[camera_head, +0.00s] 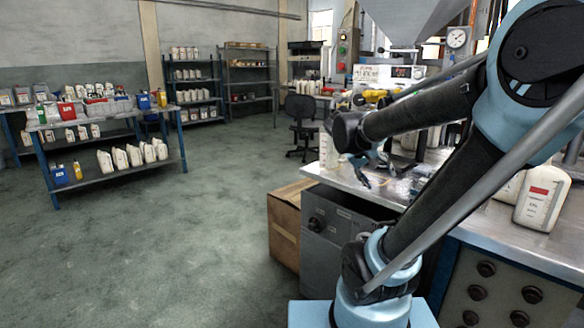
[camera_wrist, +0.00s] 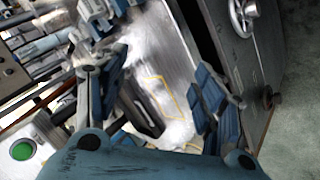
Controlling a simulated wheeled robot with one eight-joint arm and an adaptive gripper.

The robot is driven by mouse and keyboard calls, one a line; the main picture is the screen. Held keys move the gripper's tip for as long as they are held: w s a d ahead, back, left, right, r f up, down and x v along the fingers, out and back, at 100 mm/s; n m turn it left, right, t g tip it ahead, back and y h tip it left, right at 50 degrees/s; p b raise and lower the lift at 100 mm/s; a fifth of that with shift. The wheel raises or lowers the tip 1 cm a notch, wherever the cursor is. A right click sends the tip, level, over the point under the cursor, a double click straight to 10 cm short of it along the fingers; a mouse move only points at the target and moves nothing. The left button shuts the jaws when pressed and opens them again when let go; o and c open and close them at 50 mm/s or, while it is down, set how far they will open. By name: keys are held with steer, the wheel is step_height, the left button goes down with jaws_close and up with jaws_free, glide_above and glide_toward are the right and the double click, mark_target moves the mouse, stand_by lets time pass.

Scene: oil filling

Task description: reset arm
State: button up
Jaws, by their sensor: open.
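My arm reaches from the right side over the metal workbench (camera_head: 398,188) in the head view. My gripper (camera_head: 372,172) hangs at the left end of the bench, above its top. In the wrist view my gripper (camera_wrist: 155,95) has its two blue-padded fingers wide apart, with nothing between them. Beyond the fingers lies the bench top (camera_wrist: 178,65) with a yellow outlined rectangle (camera_wrist: 162,97) on it. The head view shows the fingertips small and partly blurred into the background.
A white jug (camera_head: 540,198) with a red label stands on the bench at right. A cardboard box (camera_head: 286,225) sits beside the grey cabinet (camera_head: 335,240). A table (camera_head: 110,170) with several bottles is at left, and a chair (camera_head: 302,120) behind. The floor (camera_head: 170,255) between is clear.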

steer(key=s+a+f+g+y, duration=0.1)
steer(key=s+a+f+y, duration=0.2)
steer(key=s+f, duration=0.4)
steer(key=s+a+f+g+y, duration=0.1)
steer(key=s+a+f+y, duration=0.3)
steer(key=s+f, duration=0.3)
steer(key=shift+s+a, duration=0.85)
steer(key=shift+s, duration=0.2)
